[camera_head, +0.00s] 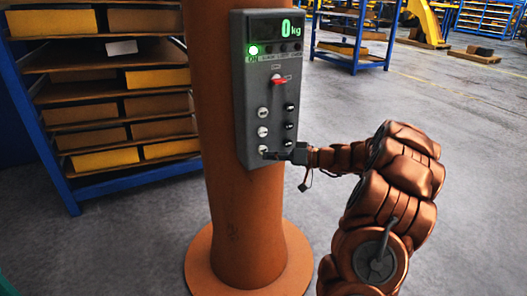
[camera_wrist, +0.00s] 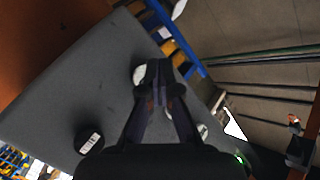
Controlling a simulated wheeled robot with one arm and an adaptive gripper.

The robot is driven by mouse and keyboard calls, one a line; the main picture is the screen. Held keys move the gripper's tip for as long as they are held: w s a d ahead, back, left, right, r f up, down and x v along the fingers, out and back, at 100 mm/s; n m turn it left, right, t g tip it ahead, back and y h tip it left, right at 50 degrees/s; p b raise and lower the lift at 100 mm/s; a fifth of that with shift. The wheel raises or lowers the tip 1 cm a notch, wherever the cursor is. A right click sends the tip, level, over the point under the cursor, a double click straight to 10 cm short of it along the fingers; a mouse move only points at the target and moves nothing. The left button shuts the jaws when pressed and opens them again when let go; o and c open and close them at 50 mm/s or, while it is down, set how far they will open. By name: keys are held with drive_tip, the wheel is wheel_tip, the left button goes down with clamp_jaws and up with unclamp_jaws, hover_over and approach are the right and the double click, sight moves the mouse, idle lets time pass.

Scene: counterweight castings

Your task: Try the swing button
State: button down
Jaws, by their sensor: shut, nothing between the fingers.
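A grey control box (camera_head: 252,120) is fixed to an orange column (camera_head: 240,215). It has a column of white buttons (camera_head: 262,132) on the left and black buttons (camera_head: 289,126) on the right. Their labels are too small to read, so I cannot tell which is swing. My gripper (camera_head: 269,155) is shut and empty at the lowest white button, partly covering it. In the wrist view my fingertips (camera_wrist: 158,68) are beside a white button (camera_wrist: 139,74), with a labelled black button (camera_wrist: 88,138) at lower left. I cannot tell whether the fingertips touch the button.
The box's display (camera_head: 290,29) reads 0 kg, with a green lamp (camera_head: 253,50) lit and a red switch (camera_head: 279,79) below. A blue shelf rack (camera_head: 72,197) with bins stands left behind the column. Another blue rack (camera_head: 348,52) stands farther back.

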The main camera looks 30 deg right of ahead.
drive_tip(key=shift+w+f+b, duration=0.1)
drive_tip(key=shift+w+b, duration=0.2)
drive_tip(key=shift+b, duration=0.2)
drive_tip(key=shift+w+b, duration=0.5)
drive_tip(key=shift+w, duration=0.1)
idle(1.6)
drive_tip(key=shift+s+b, duration=0.2)
drive_tip(key=shift+b, duration=0.1)
idle(3.2)
drive_tip(key=shift+s+b, duration=0.7)
drive_tip(key=shift+s+a+b, duration=0.15)
drive_tip(key=shift+s+b, duration=0.9)
drive_tip(key=shift+s, duration=0.2)
drive_tip(key=shift+s+a+b, duration=0.1)
drive_tip(key=shift+s+b, duration=0.9)
drive_tip(key=shift+s, duration=0.25)
